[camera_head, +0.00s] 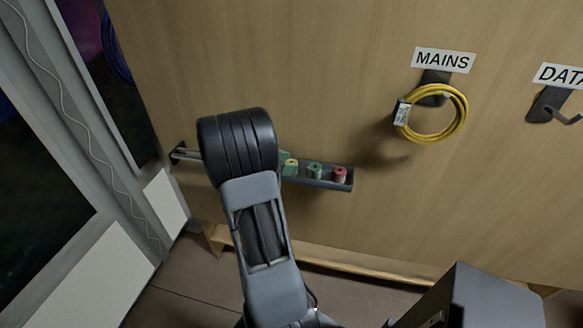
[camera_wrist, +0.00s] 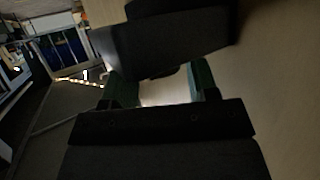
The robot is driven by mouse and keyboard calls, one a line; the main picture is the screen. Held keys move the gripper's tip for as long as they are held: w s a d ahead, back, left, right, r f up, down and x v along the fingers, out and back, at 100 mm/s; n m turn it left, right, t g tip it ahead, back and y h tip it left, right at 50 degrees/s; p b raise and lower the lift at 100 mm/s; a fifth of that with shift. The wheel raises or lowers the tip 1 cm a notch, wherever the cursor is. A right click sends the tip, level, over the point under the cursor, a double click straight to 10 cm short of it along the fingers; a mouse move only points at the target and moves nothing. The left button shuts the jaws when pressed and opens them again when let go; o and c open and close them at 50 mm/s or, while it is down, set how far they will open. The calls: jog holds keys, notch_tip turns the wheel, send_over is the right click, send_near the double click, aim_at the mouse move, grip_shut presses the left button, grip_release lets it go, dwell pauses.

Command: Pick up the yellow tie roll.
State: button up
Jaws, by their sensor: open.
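In the head view my arm hides most of the gripper.
The tray (camera_head: 324,184) also holds a green roll (camera_head: 315,170) and a red roll (camera_head: 340,174) to the right. A yellow cable coil (camera_head: 462,112) hangs under the MAINS label (camera_head: 443,60). A bare hook (camera_head: 558,110) is under the DATA label. A large dark shape fills the wrist view's top.

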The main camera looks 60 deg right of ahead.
jog(key=c, duration=0.7)
